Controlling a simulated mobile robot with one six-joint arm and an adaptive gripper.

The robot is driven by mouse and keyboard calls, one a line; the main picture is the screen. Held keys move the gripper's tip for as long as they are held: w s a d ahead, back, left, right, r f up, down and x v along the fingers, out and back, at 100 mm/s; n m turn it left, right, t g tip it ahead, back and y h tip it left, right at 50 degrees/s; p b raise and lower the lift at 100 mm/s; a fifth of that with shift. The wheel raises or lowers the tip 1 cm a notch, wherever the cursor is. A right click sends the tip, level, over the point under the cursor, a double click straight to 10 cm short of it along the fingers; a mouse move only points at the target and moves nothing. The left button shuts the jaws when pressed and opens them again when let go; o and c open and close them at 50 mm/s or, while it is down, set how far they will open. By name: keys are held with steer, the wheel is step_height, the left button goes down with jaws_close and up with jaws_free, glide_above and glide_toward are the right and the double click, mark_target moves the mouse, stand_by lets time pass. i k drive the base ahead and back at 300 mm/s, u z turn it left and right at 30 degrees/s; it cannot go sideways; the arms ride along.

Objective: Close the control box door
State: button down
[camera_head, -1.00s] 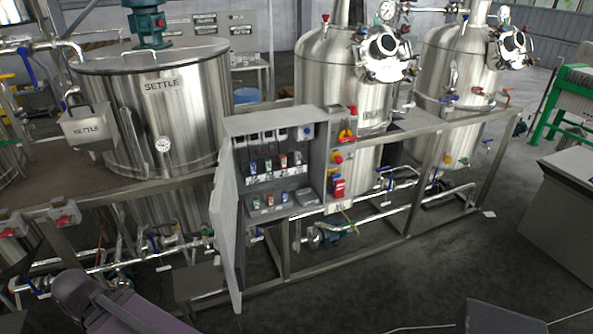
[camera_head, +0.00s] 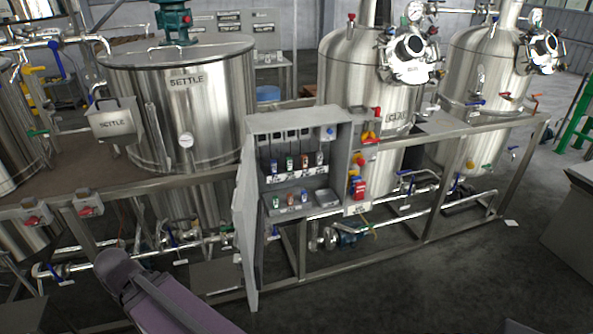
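The grey control box (camera_head: 343,152) is mounted on the front of the steel frame, in the middle of the head view. Its door (camera_head: 246,225) hangs open on the left side, swung out toward the camera and seen nearly edge-on. Inside are rows of small coloured switches or breakers (camera_head: 290,163). Red and yellow switches (camera_head: 357,185) sit on the box's right side. My arm shows as a purple-grey link at the bottom left. My gripper is not in view.
A steel tank marked SETTLE (camera_head: 190,105) stands behind and left of the box. Two shiny vessels (camera_head: 350,85) stand behind right. Pipes and a pump (camera_head: 338,237) run low under the frame. Dark floor (camera_head: 420,290) is clear at front right. A grey cabinet (camera_head: 575,225) stands far right.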

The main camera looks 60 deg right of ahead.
mark_target(247, 210)
steer(key=u, duration=0.05)
steer(key=k, duration=1.45)
steer(key=z, duration=1.35)
steer(key=i, duration=1.05)
steer(key=u, duration=0.05)
